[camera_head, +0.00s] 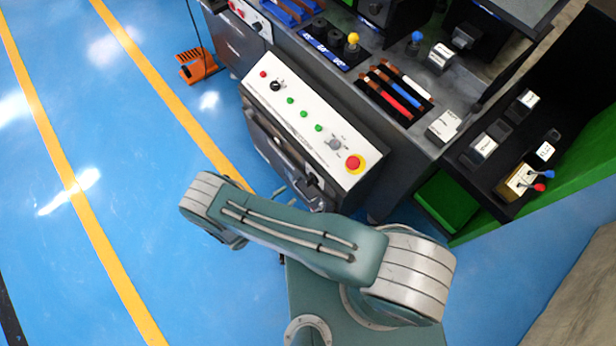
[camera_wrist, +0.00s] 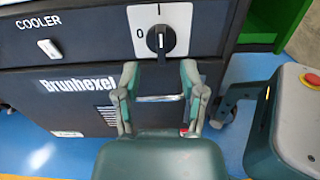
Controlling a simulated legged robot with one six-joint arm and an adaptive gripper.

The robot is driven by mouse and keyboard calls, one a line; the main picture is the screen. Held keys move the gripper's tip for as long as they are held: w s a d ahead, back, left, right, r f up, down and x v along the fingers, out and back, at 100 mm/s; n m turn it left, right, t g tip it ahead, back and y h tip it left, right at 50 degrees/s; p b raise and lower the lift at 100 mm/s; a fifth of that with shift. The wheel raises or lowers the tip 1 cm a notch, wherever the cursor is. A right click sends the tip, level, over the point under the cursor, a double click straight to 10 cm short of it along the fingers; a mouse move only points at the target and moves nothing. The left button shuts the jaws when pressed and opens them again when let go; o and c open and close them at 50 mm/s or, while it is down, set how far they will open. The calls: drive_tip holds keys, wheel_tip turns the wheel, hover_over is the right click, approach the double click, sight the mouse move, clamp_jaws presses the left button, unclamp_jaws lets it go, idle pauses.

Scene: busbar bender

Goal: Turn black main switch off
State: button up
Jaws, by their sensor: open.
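The black main switch (camera_wrist: 160,39) sits on a white plate marked 0 at its left and I at its top, on the dark front of a cabinet. Its handle looks upright, toward the I mark. My gripper (camera_wrist: 160,74) is open and empty in the wrist view. Its two fingers point at the cabinet, one to each side of and just below the switch in the picture. I cannot tell whether they touch the cabinet. In the head view I cannot make out the switch, and my arm hides most of my gripper.
Left of the switch is a small white COOLER switch (camera_wrist: 49,48). A control box (camera_head: 300,122) with green buttons and a red emergency stop (camera_head: 354,163) stands before the machine table. An orange foot pedal (camera_head: 197,66) lies on the blue floor, which is otherwise open to the left.

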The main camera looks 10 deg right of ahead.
sight(306, 181)
drive_tip(key=x, duration=0.9)
drive_tip(key=shift+w, duration=0.1)
drive_tip(key=shift+a, duration=0.1)
clamp_jaws()
